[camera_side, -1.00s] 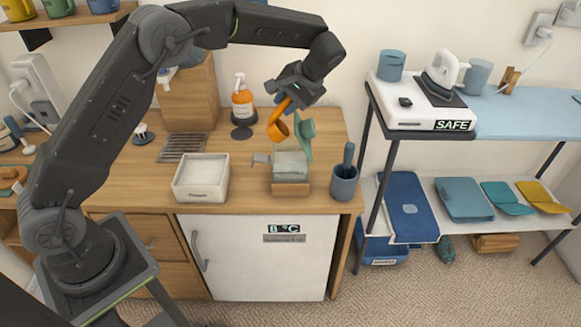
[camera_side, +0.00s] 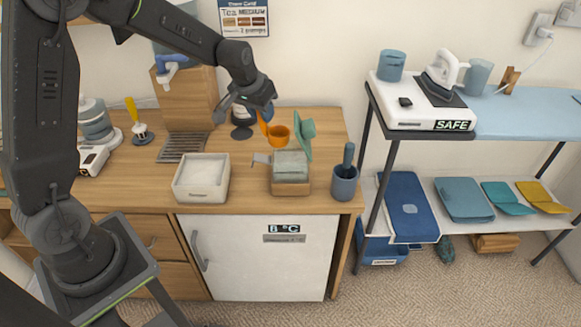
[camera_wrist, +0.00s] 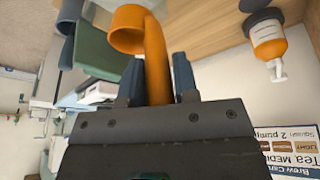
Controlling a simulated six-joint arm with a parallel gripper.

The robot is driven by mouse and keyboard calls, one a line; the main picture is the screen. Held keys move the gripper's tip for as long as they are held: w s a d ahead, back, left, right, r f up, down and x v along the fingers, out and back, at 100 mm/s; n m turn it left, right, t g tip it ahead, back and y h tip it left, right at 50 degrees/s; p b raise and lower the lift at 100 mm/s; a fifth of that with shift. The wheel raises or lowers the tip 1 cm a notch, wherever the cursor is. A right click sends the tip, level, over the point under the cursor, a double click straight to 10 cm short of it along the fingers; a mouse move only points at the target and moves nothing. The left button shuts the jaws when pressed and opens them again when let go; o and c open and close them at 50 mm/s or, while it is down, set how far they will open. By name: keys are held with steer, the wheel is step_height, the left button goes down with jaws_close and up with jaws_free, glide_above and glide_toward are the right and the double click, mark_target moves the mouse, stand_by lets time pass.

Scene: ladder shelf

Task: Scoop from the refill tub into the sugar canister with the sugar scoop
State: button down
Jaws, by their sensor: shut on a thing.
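My gripper (camera_side: 262,104) is shut on the orange sugar scoop (camera_side: 278,132). In the wrist view, the handle stands between the two fingers (camera_wrist: 157,82) and the scoop's cup (camera_wrist: 128,32) is beyond them. In the side view, the cup is behind and slightly left of a squarish grey-green container with a wooden base (camera_side: 291,187), seemingly the sugar canister. A green lid-like piece (camera_side: 304,137) stands upright at its back. The white open box at left (camera_side: 201,196), seemingly the refill tub, holds pale contents. I cannot tell whether the scoop holds anything.
A dark blue cup with a handle in it (camera_side: 344,185) stands right of the canister. A pump bottle, orange in the wrist view (camera_wrist: 268,42), is behind my gripper. A slatted grey rack (camera_side: 181,147) lies behind the tub. The counter between tub and canister is mostly clear.

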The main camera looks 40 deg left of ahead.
steer(key=shift+s+a+f+t+h, duration=0.1)
steer(key=shift+a+f+t+h, duration=0.1)
steer(key=shift+t+h, duration=0.15)
steer(key=shift+r, duration=0.15)
steer(key=shift+r, duration=1.35)
